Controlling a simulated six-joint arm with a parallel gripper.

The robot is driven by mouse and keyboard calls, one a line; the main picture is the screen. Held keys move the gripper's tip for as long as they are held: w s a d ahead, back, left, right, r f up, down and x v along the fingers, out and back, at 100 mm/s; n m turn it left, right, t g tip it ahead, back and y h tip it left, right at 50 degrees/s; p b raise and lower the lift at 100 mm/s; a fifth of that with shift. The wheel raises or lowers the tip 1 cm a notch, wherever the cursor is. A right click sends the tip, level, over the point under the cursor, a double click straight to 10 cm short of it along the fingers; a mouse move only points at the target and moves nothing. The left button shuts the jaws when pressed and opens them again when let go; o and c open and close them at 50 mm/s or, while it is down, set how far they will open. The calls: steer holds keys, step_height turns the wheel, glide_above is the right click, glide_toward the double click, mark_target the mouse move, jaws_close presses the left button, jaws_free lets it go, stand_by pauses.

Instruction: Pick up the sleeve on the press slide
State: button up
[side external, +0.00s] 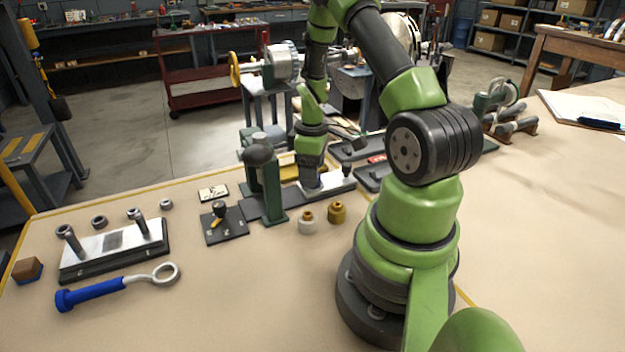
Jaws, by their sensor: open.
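The dark green press (265,180) stands upright near the table's middle. Its press slide (328,187) runs out to the right of it as a low, light metal plate on a dark rail. My gripper (310,190) points down over the slide, just right of the press, with its tips low and close to the plate. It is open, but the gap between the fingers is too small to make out. I cannot make out a sleeve on the slide; the gripper covers that spot.
A white bushing (307,224) and a brass-coloured bushing (337,212) stand in front of the slide. A dark plate with a knob (222,225) lies left of the press. A casing half with posts (113,250) and a blue-handled ring tool (95,293) lie farther left.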

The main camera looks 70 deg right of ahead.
steer(key=shift+f, duration=0.75)
steer(key=c, duration=1.1)
steer(key=shift+r, duration=0.15)
